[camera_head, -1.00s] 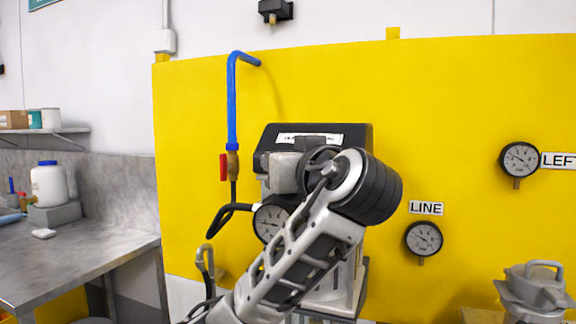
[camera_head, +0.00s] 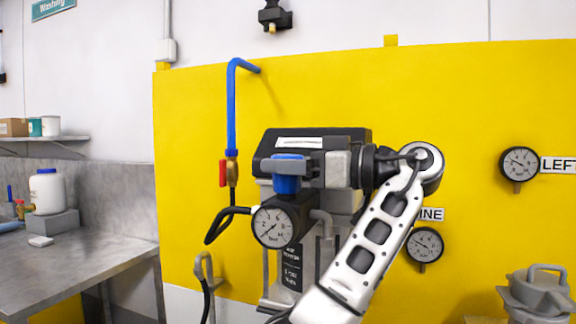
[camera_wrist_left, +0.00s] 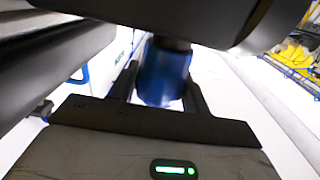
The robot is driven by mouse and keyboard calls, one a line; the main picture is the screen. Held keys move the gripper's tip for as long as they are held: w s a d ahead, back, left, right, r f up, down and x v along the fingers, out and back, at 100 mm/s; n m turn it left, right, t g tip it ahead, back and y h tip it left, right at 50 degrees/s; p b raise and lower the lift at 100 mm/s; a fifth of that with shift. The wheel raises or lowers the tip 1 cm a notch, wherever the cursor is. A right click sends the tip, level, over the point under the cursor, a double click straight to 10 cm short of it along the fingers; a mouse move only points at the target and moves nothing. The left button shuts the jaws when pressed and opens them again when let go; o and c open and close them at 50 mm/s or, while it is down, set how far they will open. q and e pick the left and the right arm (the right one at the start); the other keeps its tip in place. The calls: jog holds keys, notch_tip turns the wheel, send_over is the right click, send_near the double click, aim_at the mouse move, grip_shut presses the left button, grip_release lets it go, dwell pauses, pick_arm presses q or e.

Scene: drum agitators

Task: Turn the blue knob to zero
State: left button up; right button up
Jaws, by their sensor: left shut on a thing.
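The blue knob (camera_head: 286,184) sits on top of the regulator, just above a round gauge (camera_head: 273,226). The gauge needle appears to point to the lower left; its exact reading is too small to tell. My left gripper (camera_head: 287,169) reaches in from the right side of the knob and is shut on it, with a grey finger across the knob's front. In the left wrist view the blue knob (camera_wrist_left: 163,74) stands between the two dark fingers (camera_wrist_left: 160,95). The knob's far side is hidden. My right gripper is in neither view.
A dark unit with a label (camera_head: 300,143) is directly behind the gripper. A blue pipe (camera_head: 231,105) with a red valve handle (camera_head: 223,173) runs down at left. A black hose (camera_head: 222,220) loops beside the gauge. The LINE gauge (camera_head: 424,245) is right of my arm.

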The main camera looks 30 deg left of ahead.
pick_arm(q)
jog(key=shift+n+g, duration=0.3)
jog(key=shift+g, duration=0.2)
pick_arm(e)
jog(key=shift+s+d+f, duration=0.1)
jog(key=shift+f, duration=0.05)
pick_arm(q)
jog(key=o, duration=1)
jog(key=shift+c, duration=0.2)
